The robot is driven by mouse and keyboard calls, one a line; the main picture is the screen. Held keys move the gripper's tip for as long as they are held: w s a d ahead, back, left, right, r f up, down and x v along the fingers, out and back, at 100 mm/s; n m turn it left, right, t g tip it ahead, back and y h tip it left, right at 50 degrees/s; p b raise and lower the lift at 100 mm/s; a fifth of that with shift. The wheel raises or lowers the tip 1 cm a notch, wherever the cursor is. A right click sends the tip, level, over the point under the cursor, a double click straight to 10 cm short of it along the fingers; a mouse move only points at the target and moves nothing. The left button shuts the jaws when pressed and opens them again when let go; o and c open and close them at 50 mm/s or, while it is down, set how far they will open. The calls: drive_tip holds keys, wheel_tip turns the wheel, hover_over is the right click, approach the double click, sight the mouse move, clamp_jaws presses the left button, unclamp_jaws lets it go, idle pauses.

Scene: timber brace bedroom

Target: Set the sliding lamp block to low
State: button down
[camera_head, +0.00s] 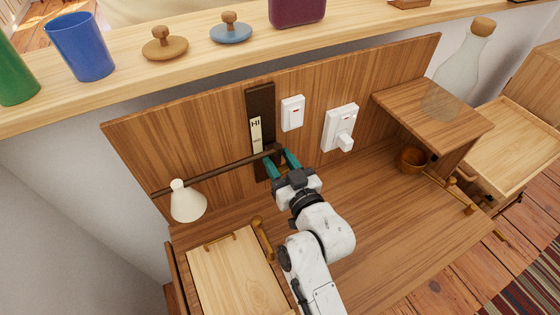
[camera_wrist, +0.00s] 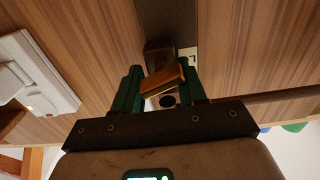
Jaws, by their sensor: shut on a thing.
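The sliding lamp block (camera_head: 273,149) is dark brown and sits on a dark vertical track (camera_head: 260,97) on the wooden back panel. A long dark rod runs left from it to a cream cone lamp shade (camera_head: 187,201). A pale scale strip (camera_head: 256,133) on the track reads HI at its top; the block is well below that mark. My gripper (camera_head: 279,162) has its green fingers at the block. In the wrist view the fingers (camera_wrist: 160,82) are shut on the block's orange-brown wooden handle (camera_wrist: 164,78). Part of a letter like L shows beside the block there.
Right of the track are a white switch (camera_head: 292,113) and a white socket with a plug (camera_head: 340,128). A raised wooden side shelf (camera_head: 433,105) stands right. The desk surface below is mostly clear.

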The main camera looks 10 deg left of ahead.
drive_tip(key=c, duration=0.8)
unclamp_jaws()
drive_tip(key=shift+s+a+f, duration=0.35)
drive_tip(key=shift+a+f, duration=0.15)
drive_tip(key=shift+f, duration=0.05)
drive_tip(key=shift+c, duration=0.2)
drive_tip(key=shift+o, duration=0.4)
drive_tip(key=shift+w+d+r, duration=0.15)
drive_tip(key=shift+r, duration=0.05)
drive_tip(key=b+v, duration=0.1)
drive_tip(key=v, duration=1)
drive_tip(key=shift+w, duration=0.1)
drive_tip(key=s+d+f+m+g+h+p, duration=0.1)
drive_tip(key=s+d+f+g+h+p, duration=0.25)
drive_tip(key=d, duration=0.45)
drive_tip(key=s+d+f+m+g+h+p, duration=0.25)
drive_tip(key=s+d+g, duration=0.2)
drive_tip(key=d, duration=0.25)
drive_tip(key=s+d+m+g+h+p, duration=0.2)
drive_tip(key=s+d, duration=0.4)
drive_tip(key=s, duration=0.3)
drive_tip(key=s+d+r+m+g+h+p, duration=0.1)
drive_tip(key=s+d+g, duration=0.3)
drive_tip(key=s, duration=0.5)
drive_tip(key=d+h+p, duration=0.1)
drive_tip(key=d, duration=0.1)
drive_tip(key=shift+d+m+p, duration=0.25)
drive_tip(key=shift+m+p, duration=0.05)
drive_tip(key=shift+m, duration=0.05)
